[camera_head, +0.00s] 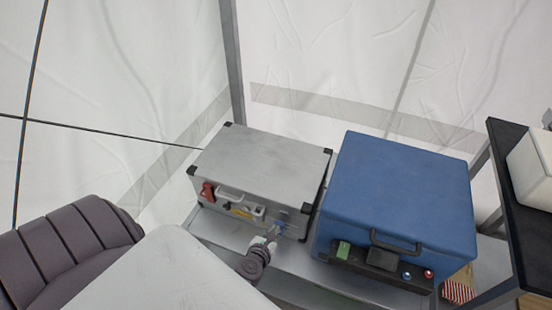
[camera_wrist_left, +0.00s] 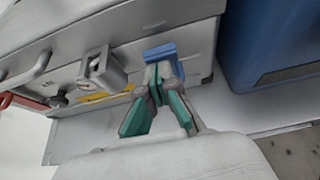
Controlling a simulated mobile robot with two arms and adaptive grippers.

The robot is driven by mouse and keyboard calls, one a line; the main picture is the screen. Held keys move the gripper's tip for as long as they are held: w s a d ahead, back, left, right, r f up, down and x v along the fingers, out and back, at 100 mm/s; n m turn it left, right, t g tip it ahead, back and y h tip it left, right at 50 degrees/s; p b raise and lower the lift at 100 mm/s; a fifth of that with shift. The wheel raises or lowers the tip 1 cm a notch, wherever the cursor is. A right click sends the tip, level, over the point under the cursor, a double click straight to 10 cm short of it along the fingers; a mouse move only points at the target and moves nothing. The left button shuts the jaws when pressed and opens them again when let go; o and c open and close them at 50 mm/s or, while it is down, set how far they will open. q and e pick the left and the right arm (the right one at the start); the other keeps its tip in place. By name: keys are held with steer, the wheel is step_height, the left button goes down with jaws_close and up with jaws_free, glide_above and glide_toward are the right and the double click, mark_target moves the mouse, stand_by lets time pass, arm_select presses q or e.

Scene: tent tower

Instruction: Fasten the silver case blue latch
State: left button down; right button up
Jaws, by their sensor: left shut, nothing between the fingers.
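The silver case (camera_head: 262,160) stands with its lid down on a grey metal shelf. Its blue latch (camera_head: 281,215) is on the right part of the front face, and it also shows in the left wrist view (camera_wrist_left: 160,51). My left gripper (camera_head: 273,233) is shut and empty, with its fingertips right at the latch; in the left wrist view the fingertips (camera_wrist_left: 161,78) overlap the latch's lower edge. I cannot tell whether they touch it. A red latch (camera_head: 208,191) sits at the left of the front face. My right gripper is not in view.
A blue case (camera_head: 400,185) stands close on the right, with a narrow gap to the silver case. The bare shelf (camera_head: 215,229) shows in front of the silver case. A black table (camera_head: 520,185) with a white box stands at far right. White tent walls are behind.

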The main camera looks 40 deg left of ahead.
mark_target(276, 223)
arm_select(q)
steer(key=shift+w+a+r+p, duration=0.15)
steer(key=shift+w+r+p, duration=0.45)
steer(key=shift+w+r, duration=0.2)
steer(key=shift+w+a+r, duration=0.15)
steer(key=shift+w, duration=0.25)
steer(key=shift+w+a+r+p, duration=0.1)
steer(key=shift+w+r+p, duration=0.05)
steer(key=shift+w+p, duration=0.25)
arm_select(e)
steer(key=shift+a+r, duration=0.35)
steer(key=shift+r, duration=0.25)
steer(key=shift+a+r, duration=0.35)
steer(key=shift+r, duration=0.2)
arm_select(q)
steer(key=shift+s+r, duration=0.2)
steer(key=shift+s, duration=0.55)
steer(key=s+d, duration=0.3)
steer(key=s, duration=0.8)
steer(key=shift+d, duration=0.3)
